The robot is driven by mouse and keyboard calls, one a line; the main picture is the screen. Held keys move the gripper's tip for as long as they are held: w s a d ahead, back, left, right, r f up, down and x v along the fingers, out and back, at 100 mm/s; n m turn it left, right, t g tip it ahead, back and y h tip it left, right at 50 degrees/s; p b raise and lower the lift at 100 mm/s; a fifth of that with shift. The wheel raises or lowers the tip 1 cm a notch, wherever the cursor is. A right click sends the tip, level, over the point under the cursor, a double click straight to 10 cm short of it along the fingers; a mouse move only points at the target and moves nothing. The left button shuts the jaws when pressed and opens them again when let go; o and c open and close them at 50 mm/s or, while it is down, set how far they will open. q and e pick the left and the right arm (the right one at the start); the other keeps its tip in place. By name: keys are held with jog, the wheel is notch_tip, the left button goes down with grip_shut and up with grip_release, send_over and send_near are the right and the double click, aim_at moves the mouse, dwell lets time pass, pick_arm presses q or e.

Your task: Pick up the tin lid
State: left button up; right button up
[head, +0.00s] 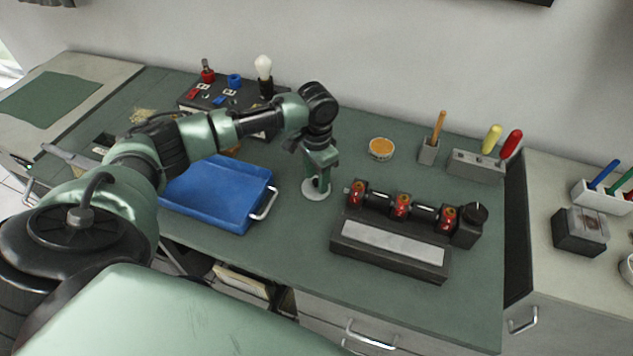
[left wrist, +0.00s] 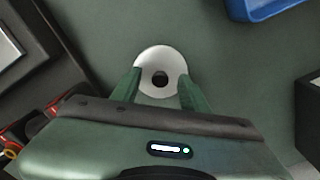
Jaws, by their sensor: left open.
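The tin lid (head: 309,195) looks like a pale, round, flat disc lying on the green worktop, right of the blue tray. It also shows in the left wrist view (left wrist: 160,58), with a dark round spot at its centre. My left gripper (head: 319,184) points down over the lid and hides part of it. In the left wrist view its two fingers (left wrist: 159,88) are apart, on either side of the lid's near part, with nothing held. I cannot tell whether the fingertips touch the lid. My right gripper is not in view.
The blue tray (head: 213,208) stands left of the lid. A dark device with red-banded rollers (head: 402,206) stands to the right. An orange-topped round tin (head: 381,147) and a tool holder (head: 475,165) are further back. The worktop (head: 290,235) in front of the lid is clear.

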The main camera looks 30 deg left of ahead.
pick_arm(q)
jog(key=shift+f, duration=0.2)
jog(key=c, duration=0.9)
grip_shut()
jog(key=shift+r, duration=0.15)
